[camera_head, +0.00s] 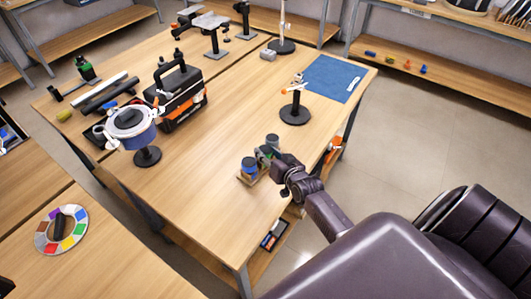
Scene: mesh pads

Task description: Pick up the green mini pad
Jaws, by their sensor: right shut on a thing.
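A small wooden holder (245,179) sits on the wooden table near its right edge. A blue round pad (249,164) stands on it, and a dull green round piece (272,141), which looks like the green mini pad, is just behind and to the right. My right gripper (264,153) reaches in from the lower right and is shut at this piece, beside the blue pad. The fingers hide part of both the piece and the holder, so I cannot tell whether the piece is clear of the holder. My left gripper is not in view.
A black stand (295,111) with an orange-tipped part stands farther back. A blue mat (334,78) lies at the far right corner. A black and orange toolbox (181,97) and a blue-banded round device (133,124) are on the left. The near tabletop is clear.

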